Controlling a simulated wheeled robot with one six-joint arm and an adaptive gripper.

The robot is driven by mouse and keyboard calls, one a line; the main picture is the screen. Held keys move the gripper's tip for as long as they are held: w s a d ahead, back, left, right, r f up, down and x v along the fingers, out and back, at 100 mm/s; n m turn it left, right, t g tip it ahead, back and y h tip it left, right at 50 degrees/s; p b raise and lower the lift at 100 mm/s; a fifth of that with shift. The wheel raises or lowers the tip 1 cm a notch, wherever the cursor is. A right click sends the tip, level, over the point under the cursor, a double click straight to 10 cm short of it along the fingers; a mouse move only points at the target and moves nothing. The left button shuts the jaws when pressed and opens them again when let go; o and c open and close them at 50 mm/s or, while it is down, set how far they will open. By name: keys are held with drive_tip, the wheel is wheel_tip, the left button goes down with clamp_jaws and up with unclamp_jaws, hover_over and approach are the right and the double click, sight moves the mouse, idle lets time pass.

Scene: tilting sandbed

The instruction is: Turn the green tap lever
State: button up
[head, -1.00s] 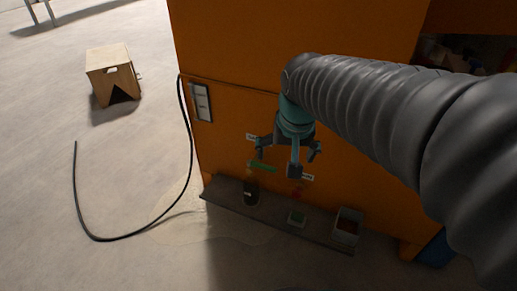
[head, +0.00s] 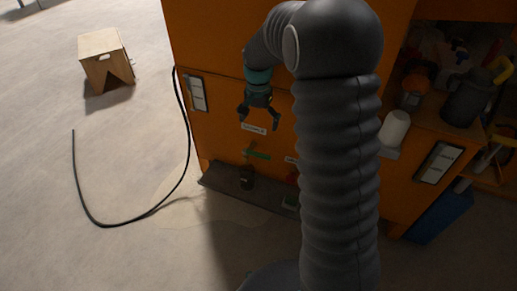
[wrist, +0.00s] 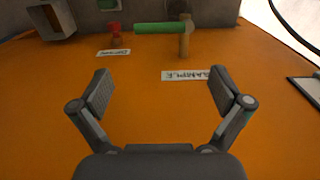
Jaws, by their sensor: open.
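The green tap lever (head: 257,155) is on the orange cabinet front, above a dark ledge. In the wrist view the green lever (wrist: 160,28) lies level across the picture and reaches left from a brownish tap stem (wrist: 187,40). A white label reading SAMPLE (wrist: 184,75) is on the panel by it. My gripper (head: 259,122) is above the lever in the head view, fingers apart. In the wrist view my gripper (wrist: 161,88) is open and empty, with the lever beyond its fingertips and not touching them.
A red tap (wrist: 115,33) with its own label sits left of the lever in the wrist view. A dark cup (head: 246,178) stands on the ledge (head: 222,184) below. A black hose (head: 186,145) hangs at the left. A cluttered shelf (head: 455,108) is at the right.

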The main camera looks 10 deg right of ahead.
sight(258, 153)
wheel_tip(258, 153, down, 13)
drive_tip(key=shift+f+b, duration=0.1)
drive_tip(key=shift+b, duration=0.5)
drive_tip(key=c, duration=1.3)
drive_tip(key=shift+c, duration=0.2)
